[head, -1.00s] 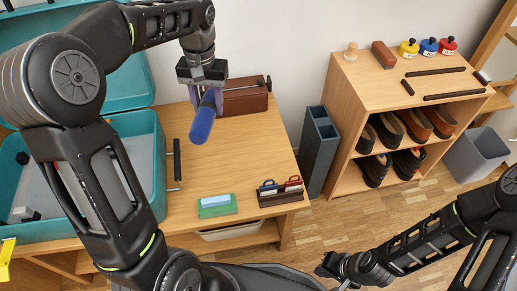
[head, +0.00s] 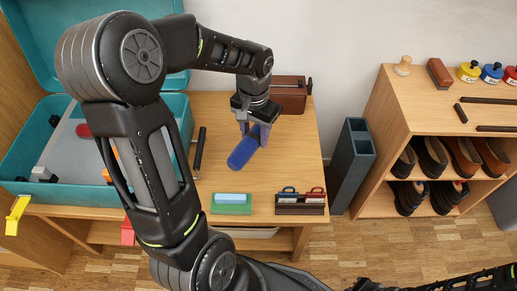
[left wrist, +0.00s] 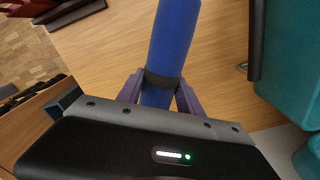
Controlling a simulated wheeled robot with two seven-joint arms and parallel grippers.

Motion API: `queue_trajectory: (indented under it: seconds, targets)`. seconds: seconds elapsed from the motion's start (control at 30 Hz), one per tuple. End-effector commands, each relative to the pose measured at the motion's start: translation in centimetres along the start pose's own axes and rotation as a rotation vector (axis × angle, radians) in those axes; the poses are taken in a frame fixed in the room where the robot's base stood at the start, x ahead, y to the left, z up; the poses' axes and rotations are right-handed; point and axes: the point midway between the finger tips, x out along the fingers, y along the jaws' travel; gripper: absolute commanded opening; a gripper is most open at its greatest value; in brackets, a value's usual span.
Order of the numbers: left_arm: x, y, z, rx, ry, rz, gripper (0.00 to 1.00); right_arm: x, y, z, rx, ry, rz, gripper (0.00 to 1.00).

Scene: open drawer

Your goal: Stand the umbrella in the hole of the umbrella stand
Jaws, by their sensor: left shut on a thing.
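The blue folded umbrella (head: 242,153) with a dark band is held in my left gripper (head: 255,130), above the wooden table. In the left wrist view the umbrella (left wrist: 172,45) lies between the two purple fingers of the left gripper (left wrist: 160,95), which are shut on it. It is tilted in the head view, and part of it is hidden by the gripper. The umbrella stand (head: 352,165) is a tall dark grey box with square openings on top. It stands on the floor between the table and the shoe shelf, to the right of the gripper. My right gripper is not in view.
The table (head: 290,150) bears a brown box (head: 288,95), a green block with a light blue top (head: 231,203) and a dark holder (head: 300,208). A teal case (head: 30,165) lies open at left. The shoe shelf (head: 395,115) is right of the stand.

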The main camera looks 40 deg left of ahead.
Motion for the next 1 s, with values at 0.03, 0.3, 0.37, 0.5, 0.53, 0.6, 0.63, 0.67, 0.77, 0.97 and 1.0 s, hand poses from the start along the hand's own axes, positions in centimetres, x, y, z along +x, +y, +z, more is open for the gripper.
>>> queue_trajectory:
  seconds: [0.03, 0.3, 0.37, 0.5, 0.53, 0.6, 0.63, 0.67, 0.77, 0.97, 1.0]
  targets:
    - [0.9, 0.0, 0.0, -0.001, 0.000, 0.000, 0.00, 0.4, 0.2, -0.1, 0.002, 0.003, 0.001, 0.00]
    - [1.4, 0.0, 0.0, -0.001, 0.001, 0.000, 0.00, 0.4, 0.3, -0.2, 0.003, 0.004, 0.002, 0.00]
    - [1.4, 0.0, 0.0, -0.001, 0.001, 0.000, 0.00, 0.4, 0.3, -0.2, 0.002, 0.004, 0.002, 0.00]
    - [2.4, 0.0, 0.0, -0.001, -0.001, 0.000, 0.00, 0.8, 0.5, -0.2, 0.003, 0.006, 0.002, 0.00]
    - [2.8, 0.0, 0.0, -0.001, -0.002, 0.000, 0.00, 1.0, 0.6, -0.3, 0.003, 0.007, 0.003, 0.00]
    - [4.0, 0.0, 0.1, 0.000, -0.002, 0.000, 0.00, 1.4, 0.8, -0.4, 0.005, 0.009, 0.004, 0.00]
    - [4.6, 0.0, 0.1, 0.000, -0.002, 0.000, 0.00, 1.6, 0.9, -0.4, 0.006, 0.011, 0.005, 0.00]
    - [5.1, 0.0, 0.1, 0.000, -0.003, 0.000, 0.00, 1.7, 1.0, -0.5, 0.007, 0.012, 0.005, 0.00]
    - [6.2, 0.0, 0.0, 0.000, 0.000, 0.000, 0.00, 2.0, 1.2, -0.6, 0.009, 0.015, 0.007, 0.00]
    - [6.4, 0.0, -0.1, -0.001, 0.001, 0.000, 0.00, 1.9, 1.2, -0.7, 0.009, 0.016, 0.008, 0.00]
    - [6.4, 0.0, 0.0, -0.001, 0.001, 0.000, 0.00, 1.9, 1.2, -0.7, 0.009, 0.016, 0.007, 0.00]
